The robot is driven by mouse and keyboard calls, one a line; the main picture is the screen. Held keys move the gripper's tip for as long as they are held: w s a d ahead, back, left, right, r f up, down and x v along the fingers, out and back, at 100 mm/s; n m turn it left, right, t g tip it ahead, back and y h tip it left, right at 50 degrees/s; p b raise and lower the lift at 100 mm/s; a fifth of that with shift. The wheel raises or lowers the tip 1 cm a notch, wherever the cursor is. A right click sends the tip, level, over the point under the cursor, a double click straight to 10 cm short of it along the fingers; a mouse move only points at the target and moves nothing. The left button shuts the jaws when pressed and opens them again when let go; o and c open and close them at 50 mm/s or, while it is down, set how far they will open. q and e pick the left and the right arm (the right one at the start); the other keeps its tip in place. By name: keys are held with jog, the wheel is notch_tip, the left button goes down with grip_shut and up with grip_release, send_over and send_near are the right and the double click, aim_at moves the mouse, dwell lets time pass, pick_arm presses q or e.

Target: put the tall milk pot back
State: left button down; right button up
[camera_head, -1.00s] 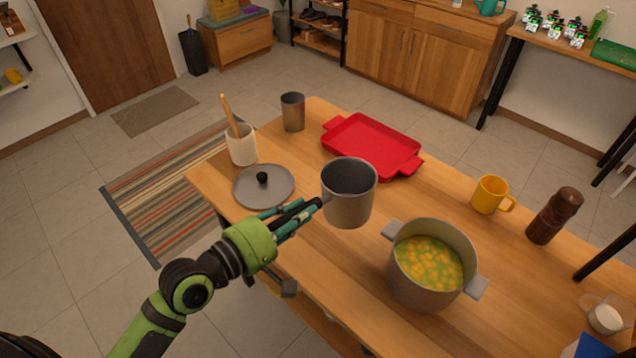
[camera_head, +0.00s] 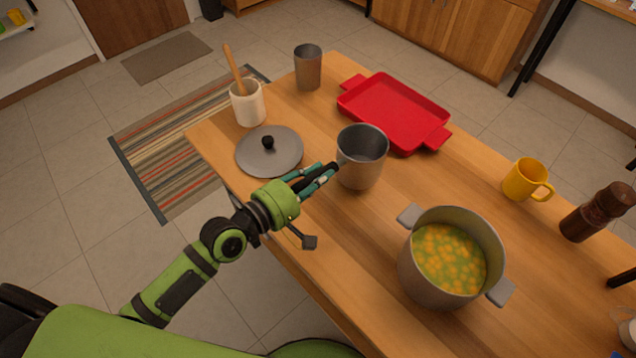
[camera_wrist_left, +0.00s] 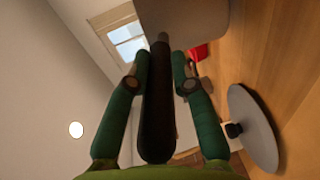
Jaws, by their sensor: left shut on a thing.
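The tall milk pot (camera_head: 362,165) is a grey metal pot, upright and empty-looking inside, near the middle of the table in the head view. My left gripper (camera_head: 328,172) comes in from the left and is shut on its dark handle. In the left wrist view the black handle (camera_wrist_left: 158,110) lies between the two green fingers, and the pot's grey wall (camera_wrist_left: 185,25) fills the top. I cannot tell whether the pot's base touches the table. My right gripper is out of view.
On the wooden table (camera_head: 300,225) are a grey lid (camera_head: 285,158), a white utensil crock (camera_head: 248,108), a metal cup (camera_head: 308,70), a red tray (camera_head: 395,110), a soup pot (camera_head: 450,265), a yellow mug (camera_head: 525,180) and a pepper mill (camera_head: 598,212). Bare wood lies left of the soup pot.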

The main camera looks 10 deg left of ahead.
pick_arm(q)
jog(key=shift+f, duration=1.05)
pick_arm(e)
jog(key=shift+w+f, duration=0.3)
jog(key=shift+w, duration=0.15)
pick_arm(q)
jog(key=shift+f+b, duration=0.15)
jog(key=shift+b, duration=0.15)
jog(key=c, duration=1.1)
grip_release()
jog(key=shift+f, duration=0.1)
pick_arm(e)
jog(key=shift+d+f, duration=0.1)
